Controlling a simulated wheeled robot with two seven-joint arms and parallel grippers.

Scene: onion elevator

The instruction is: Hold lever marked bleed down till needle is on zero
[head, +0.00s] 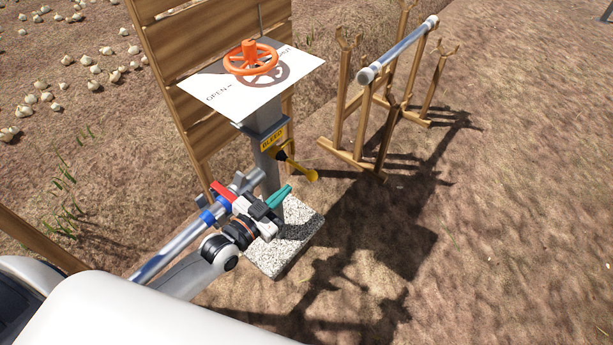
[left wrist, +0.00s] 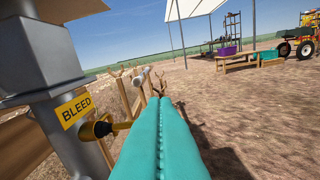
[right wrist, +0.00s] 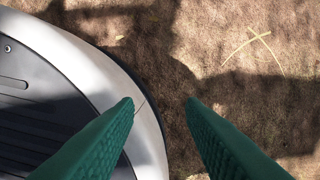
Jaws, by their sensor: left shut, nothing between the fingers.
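The bleed lever (head: 301,171) sticks out from the grey post, sloping down to the right, with a dark part near the post and a yellow outer end. A yellow BLEED label (head: 272,138) is on the post just above it; the label (left wrist: 73,109) and lever (left wrist: 101,128) also show in the left wrist view. My left gripper (head: 284,194), with teal fingers, is shut and empty, just below and left of the lever's outer end, seemingly apart from it. My right gripper (right wrist: 160,103) is open and empty over the ground. No gauge needle is visible.
An orange handwheel (head: 250,60) sits above a white OPEN plate (head: 222,92) atop the post. A plank panel (head: 165,65) stands behind. The post rises from a speckled slab (head: 290,240). A wooden rack (head: 375,120) holds a grey bar. Ground at right is clear.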

